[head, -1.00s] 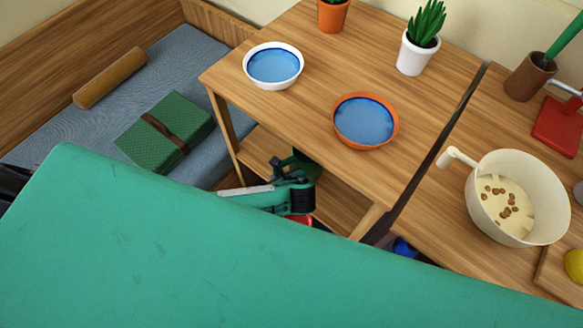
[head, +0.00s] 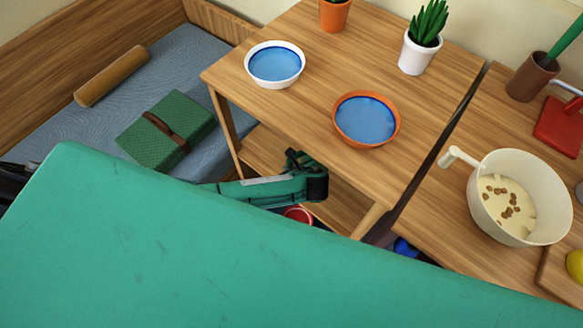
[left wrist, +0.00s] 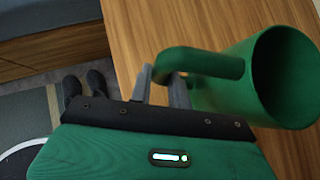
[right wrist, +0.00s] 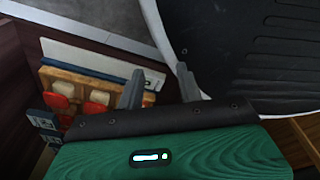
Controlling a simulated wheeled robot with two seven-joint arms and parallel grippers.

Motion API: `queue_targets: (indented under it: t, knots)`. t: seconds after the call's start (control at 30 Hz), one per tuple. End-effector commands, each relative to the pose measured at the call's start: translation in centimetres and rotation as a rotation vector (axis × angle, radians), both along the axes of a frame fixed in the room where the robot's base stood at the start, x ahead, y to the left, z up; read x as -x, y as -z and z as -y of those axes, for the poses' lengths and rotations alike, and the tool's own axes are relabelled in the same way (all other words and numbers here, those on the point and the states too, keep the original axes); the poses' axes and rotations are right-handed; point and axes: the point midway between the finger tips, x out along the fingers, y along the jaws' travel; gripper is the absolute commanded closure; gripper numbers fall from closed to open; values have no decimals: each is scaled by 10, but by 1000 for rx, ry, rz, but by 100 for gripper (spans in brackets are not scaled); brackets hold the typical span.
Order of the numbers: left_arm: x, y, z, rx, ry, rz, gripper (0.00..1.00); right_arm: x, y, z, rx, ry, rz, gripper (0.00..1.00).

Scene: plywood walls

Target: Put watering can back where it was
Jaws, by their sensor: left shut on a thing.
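The green watering can (left wrist: 285,75) shows in the left wrist view with its wide round opening toward the right. My left gripper (left wrist: 163,84) is shut on the can's handle (left wrist: 205,62), and wood lies beneath. In the head view my left gripper (head: 316,183) is at the lower wooden shelf (head: 345,208), below the table top. There only a small dark green part shows beside it, and most of the can is hidden. My right gripper (right wrist: 160,85) is open and empty in the right wrist view; the head view does not show it.
The table top (head: 310,110) above holds a white bowl (head: 275,65), an orange bowl (head: 366,120) and two potted plants. A red round thing (head: 299,214) is below my left gripper. A large pot (head: 520,195) stands at right. A green box (head: 165,132) lies on the bed.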

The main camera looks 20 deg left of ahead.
Motion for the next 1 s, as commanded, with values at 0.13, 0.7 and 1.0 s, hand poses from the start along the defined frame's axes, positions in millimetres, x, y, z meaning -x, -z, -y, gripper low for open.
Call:
queue_targets:
  t: [0.13,0.7,1.0]
  knots:
    - [0,2,0,0,0,0,70,1,0,0,0,0,0,64]
    - [11,-19,14,5,2,1,60,6,-1,1,1,0,-5,64]
    - [42,-64,46,4,1,0,60,15,-1,3,3,-1,-15,64]
